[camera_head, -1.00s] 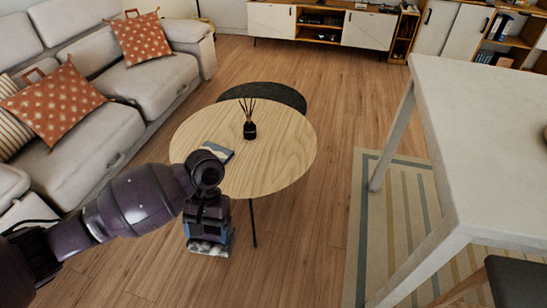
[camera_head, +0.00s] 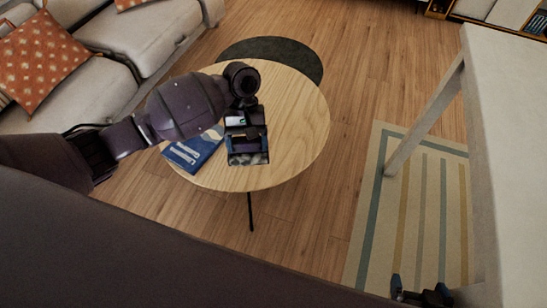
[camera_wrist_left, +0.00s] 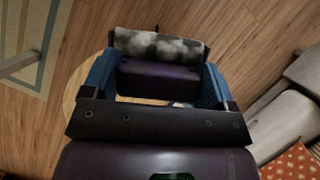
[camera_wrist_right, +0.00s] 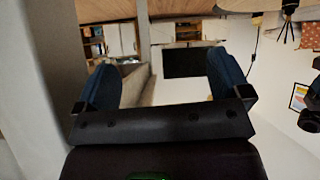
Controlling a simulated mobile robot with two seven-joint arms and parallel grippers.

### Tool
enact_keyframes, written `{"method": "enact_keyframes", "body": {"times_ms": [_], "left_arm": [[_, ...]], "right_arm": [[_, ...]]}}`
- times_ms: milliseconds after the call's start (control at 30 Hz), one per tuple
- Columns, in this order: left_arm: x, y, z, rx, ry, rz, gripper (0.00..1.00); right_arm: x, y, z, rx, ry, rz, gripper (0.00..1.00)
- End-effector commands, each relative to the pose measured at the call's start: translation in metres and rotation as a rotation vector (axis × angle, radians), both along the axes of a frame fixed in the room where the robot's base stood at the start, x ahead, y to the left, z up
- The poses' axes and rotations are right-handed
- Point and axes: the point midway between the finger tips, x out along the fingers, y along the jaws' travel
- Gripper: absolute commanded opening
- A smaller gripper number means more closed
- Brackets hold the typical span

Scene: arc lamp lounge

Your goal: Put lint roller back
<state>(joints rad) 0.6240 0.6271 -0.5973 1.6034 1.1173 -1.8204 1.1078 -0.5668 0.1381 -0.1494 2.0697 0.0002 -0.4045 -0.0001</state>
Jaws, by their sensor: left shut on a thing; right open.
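The lint roller has a grey, mottled roll (camera_head: 248,158). My left gripper (camera_head: 247,146) is shut on it and holds it over the round wooden table (camera_head: 295,125). In the left wrist view the mottled roll (camera_wrist_left: 160,46) lies across the fingertips, with the round table partly behind it. I cannot tell whether the roller touches the tabletop. My right gripper (camera_head: 422,295) is at the bottom right of the head view, low by the white table. It is open and empty in the right wrist view (camera_wrist_right: 166,75).
A blue book (camera_head: 195,150) lies on the round table left of the roller. A dark low round table (camera_head: 285,50) stands behind. The sofa (camera_head: 120,45) is at the left, the white table (camera_head: 515,130) at the right. A striped rug (camera_head: 405,200) lies between.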

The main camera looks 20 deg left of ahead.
Motion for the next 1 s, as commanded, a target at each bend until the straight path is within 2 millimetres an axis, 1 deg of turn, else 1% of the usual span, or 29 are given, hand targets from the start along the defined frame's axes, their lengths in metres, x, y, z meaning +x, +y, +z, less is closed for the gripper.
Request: {"method": "enact_keyframes", "body": {"times_ms": [33,200,300,400,500,633,733,800,867,967,1000], "left_arm": [[0.018,-0.003,-0.014,-0.003,0.01,0.101,0.5],[0.075,-0.005,-0.033,-0.001,0.013,0.451,0.5],[0.105,-0.006,-0.044,-0.001,0.014,0.646,0.5],[0.131,-0.006,-0.054,0.0,0.011,0.822,0.5],[0.151,-0.006,-0.062,0.0,0.009,0.967,0.5],[0.168,-0.005,-0.069,0.001,0.006,1.091,0.5],[0.175,-0.005,-0.071,-0.001,0.004,1.142,0.5],[0.177,-0.005,-0.075,0.0,0.004,1.159,0.5],[0.177,-0.005,-0.084,0.002,0.006,1.165,0.5],[0.175,-0.004,-0.107,0.007,0.01,1.164,0.5],[0.175,-0.004,-0.117,0.007,0.011,1.163,0.5]], "right_arm": [[-0.001,0.0,-0.01,0.0,0.012,0.003,0.95],[0.001,-0.001,-0.022,-0.009,0.026,0.015,0.95],[-0.002,-0.003,-0.03,-0.016,0.038,0.019,0.95],[-0.004,-0.005,-0.037,-0.02,0.05,0.022,0.95],[-0.001,-0.004,-0.039,-0.02,0.048,0.024,0.95],[0.002,-0.003,-0.041,-0.018,0.045,0.026,0.95],[0.002,-0.002,-0.043,-0.016,0.048,0.025,0.95],[0.001,-0.002,-0.045,-0.015,0.053,0.025,0.95],[-0.001,-0.002,-0.049,-0.014,0.06,0.024,0.95],[-0.006,-0.002,-0.058,-0.014,0.078,0.025,0.95],[-0.008,-0.002,-0.063,-0.014,0.089,0.025,0.95]]}}
